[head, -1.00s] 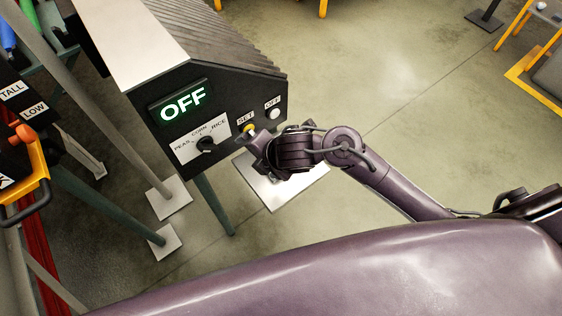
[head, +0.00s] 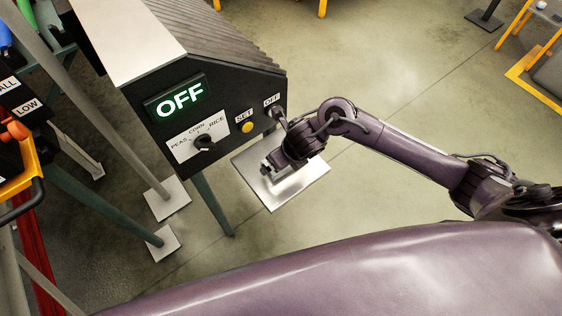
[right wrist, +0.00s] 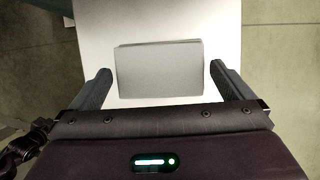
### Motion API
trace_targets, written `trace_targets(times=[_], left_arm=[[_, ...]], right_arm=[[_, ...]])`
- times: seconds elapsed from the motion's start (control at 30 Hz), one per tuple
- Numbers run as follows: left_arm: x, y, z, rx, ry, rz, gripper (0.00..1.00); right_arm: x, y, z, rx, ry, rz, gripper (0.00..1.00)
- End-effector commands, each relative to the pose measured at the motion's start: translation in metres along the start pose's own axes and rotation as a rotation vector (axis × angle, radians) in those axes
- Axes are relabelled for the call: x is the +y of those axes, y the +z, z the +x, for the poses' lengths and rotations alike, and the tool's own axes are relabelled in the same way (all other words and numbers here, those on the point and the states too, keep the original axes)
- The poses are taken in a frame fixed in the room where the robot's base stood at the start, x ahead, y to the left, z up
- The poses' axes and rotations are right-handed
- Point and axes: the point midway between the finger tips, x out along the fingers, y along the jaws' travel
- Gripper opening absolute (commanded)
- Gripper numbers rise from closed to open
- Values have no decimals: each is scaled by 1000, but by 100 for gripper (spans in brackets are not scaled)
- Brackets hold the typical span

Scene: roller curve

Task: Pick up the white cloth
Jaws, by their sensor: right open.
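A pale, flat rectangle, which looks like the folded white cloth (right wrist: 160,75), lies on a light square plate (right wrist: 220,25) in the right wrist view. My right gripper is above the plate. In the right wrist view its open fingers (right wrist: 160,84) stand on either side of the cloth with gaps, and nothing is held. My left gripper is not in view.
A black control box (head: 200,115) with a lit OFF display, a dial, a yellow SET button (head: 247,127) and an OFF button stands close to my right arm. Its legs (head: 215,205) reach down left of the plate. Open floor (head: 400,90) lies to the right.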

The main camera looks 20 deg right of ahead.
Motion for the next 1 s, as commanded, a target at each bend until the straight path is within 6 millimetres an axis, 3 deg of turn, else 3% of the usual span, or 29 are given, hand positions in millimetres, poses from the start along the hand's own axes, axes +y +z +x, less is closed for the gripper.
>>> trace_targets(times=[0.3, 0.57, 0.83, 1.0], left_arm=[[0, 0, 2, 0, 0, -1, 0], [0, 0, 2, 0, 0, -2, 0], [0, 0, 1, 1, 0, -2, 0], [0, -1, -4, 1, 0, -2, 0]], right_arm=[[0, 0, 8, -1, 0, 0, 100], [0, 0, 8, -1, 0, 1, 68], [0, 1, 6, -2, 0, 1, 68], [0, 8, -6, -5, 0, 0, 68]])
